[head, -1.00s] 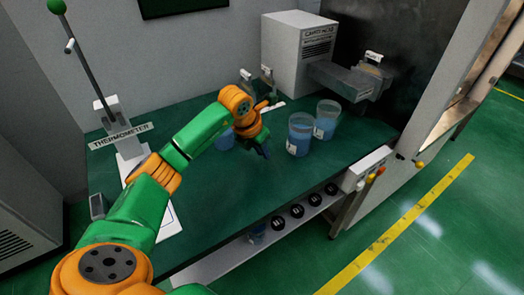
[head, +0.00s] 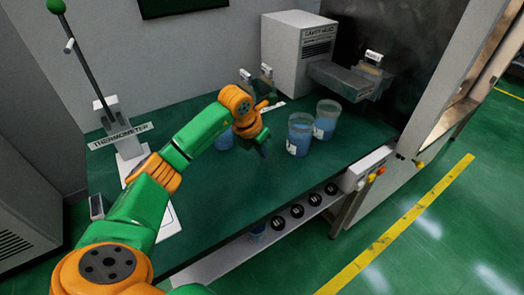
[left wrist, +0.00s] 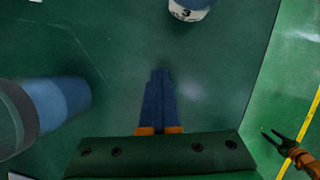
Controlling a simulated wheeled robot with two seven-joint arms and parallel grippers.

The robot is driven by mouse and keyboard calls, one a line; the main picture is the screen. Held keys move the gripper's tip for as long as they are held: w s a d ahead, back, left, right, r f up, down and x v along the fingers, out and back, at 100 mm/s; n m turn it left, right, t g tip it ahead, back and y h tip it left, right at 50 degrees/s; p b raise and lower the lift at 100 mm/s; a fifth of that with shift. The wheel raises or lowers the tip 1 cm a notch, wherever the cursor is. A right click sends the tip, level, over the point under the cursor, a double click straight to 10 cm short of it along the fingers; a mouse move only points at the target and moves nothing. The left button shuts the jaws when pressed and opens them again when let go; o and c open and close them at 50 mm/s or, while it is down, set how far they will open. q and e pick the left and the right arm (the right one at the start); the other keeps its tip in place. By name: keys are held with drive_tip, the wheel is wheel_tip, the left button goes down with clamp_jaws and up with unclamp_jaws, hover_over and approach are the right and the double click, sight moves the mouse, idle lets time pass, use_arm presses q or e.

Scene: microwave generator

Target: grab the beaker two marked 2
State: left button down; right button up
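Several blue-filled beakers stand on the green table. One beaker (head: 224,141) is partly hidden behind my left wrist; what seems to be the same beaker (left wrist: 60,103) fills the left side of the left wrist view, with no readable mark. Two others, a nearer beaker (head: 299,134) and a farther beaker (head: 326,119), stand close together to the right. A beaker marked 3 (left wrist: 188,10) shows at the top of the left wrist view. I cannot read a 2 anywhere. My left gripper (left wrist: 158,75) has its blue fingers together, empty, between beakers. My right gripper (left wrist: 285,135) appears open, away from the table.
A white cabinet (head: 298,52) and grey waveguide parts (head: 345,80) stand at the back. A thermometer stand (head: 115,115) is at left. A lower front shelf holds black knobs (head: 297,211). The front middle of the table (head: 230,195) is clear.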

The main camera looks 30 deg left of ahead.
use_arm(q)
unclamp_jaws()
idle(0.4)
